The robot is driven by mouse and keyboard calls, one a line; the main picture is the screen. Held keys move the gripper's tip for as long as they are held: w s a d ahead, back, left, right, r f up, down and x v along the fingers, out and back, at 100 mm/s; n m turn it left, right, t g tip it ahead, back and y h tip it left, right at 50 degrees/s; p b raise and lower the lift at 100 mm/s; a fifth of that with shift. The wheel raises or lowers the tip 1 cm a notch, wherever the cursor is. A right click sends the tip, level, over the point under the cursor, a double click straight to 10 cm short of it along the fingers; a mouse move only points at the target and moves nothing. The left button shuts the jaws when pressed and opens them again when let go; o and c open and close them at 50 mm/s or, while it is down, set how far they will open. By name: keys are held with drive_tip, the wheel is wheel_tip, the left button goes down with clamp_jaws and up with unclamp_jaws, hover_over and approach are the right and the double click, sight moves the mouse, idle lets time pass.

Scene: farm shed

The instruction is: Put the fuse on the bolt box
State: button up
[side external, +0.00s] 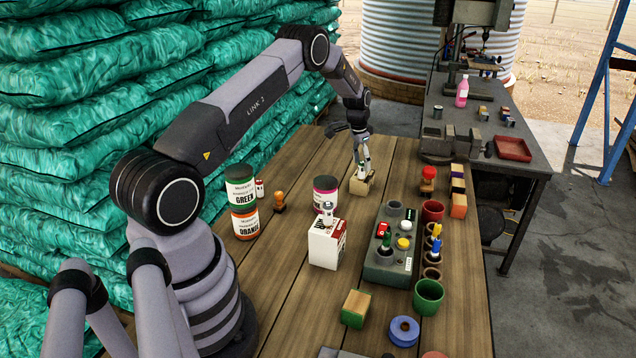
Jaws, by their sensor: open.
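The bolt box (325,248) is a white carton with red and dark print, standing near the middle of the wooden table. A small pale, upright piece (327,212) that looks like the fuse is on its top; it is too small to be sure. My gripper (362,168) points down beyond the box, to its upper right, low over a small wooden block (360,187). Its jaws are open. Small pale and green details show between or behind the fingers, and I cannot tell whether they belong to an object. My gripper is apart from the box.
Green (240,188) and orange (245,223) cans are stacked at left beside a stamp (279,201). A grey holder (388,262), cups and blocks crowd the right. Bare planks lie in front of the box.

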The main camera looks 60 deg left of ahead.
drive_tip(key=s+d+r, duration=0.1)
drive_tip(key=d+r, duration=0.1)
drive_tip(key=r, duration=0.7)
drive_tip(key=s+d+r, duration=0.2)
drive_tip(key=r, duration=0.6)
drive_tip(key=s+d+r+t, duration=0.2)
drive_tip(key=s+d+r, duration=0.6)
drive_tip(key=d+r, duration=0.45)
drive_tip(key=s+d+r, duration=0.3)
drive_tip(key=s+d, duration=0.1)
drive_tip(key=s, duration=0.3)
drive_tip(key=s+d+r, duration=0.2)
drive_tip(key=s+d, duration=0.1)
drive_tip(key=s, duration=0.4)
drive_tip(key=s+d+f+t, duration=0.1)
drive_tip(key=s+d, duration=0.1)
drive_tip(key=s, duration=0.4)
drive_tip(key=s+d+f, duration=0.1)
drive_tip(key=s+d, duration=0.1)
drive_tip(key=s, duration=0.4)
drive_tip(key=shift+s+f+t, duration=0.3)
drive_tip(key=shift+f+t, duration=0.1)
